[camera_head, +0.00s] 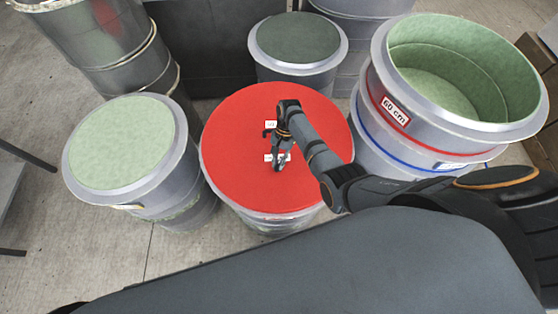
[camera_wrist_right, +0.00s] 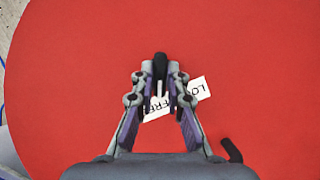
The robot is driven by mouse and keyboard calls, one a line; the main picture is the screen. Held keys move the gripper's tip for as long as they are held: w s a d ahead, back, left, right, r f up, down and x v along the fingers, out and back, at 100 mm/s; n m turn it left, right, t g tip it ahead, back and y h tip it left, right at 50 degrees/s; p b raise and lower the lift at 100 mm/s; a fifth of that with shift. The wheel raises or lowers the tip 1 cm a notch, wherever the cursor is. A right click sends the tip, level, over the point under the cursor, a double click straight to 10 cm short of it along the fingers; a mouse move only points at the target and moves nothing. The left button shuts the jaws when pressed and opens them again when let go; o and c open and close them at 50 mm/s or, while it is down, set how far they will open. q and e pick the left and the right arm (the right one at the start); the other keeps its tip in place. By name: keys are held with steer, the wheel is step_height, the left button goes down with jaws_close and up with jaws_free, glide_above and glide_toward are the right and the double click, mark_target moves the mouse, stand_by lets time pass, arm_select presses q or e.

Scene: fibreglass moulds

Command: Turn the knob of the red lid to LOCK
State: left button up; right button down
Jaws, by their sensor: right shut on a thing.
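The red lid (camera_head: 235,150) lies on a grey round mould in the middle of the head view, and it fills most of the right wrist view (camera_wrist_right: 70,80). The black knob (camera_wrist_right: 160,66) stands between the fingertips of my right gripper (camera_wrist_right: 160,76), which is shut on it. The right gripper also shows over the lid in the head view (camera_head: 280,161). A white mark on the knob points down toward the FREE label (camera_wrist_right: 157,108), which is partly hidden by the fingers. The LOCK label (camera_wrist_right: 198,88) lies to its right, partly covered. My left gripper is out of view.
A mould with a pale green top (camera_head: 122,142) stands left of the lid. A grey-green topped one (camera_head: 298,38) stands behind. A tall open mould marked 60 cm (camera_head: 432,60) stands close on the right. Bare concrete floor shows at the lower left.

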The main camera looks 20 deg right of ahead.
steer(key=n+h, duration=0.1)
steer(key=n, duration=0.2)
steer(key=shift+w+a+n+g, duration=0.1)
steer(key=shift+a+n+g, duration=0.05)
steer(key=shift+n+g, duration=0.25)
steer(key=n+h, duration=0.1)
steer(key=n, duration=0.2)
steer(key=shift+a+r+n+h, duration=0.1)
steer(key=shift+n+h, duration=0.2)
steer(key=n+h+p, duration=0.1)
steer(key=n, duration=0.2)
steer(key=shift+a, duration=0.1)
steer(key=shift+n+h+p, duration=0.4)
steer(key=shift+n+h, duration=0.3)
steer(key=shift+n, duration=1)
steer(key=c, duration=1.4)
jaws_free()
steer(key=shift+o, duration=0.2)
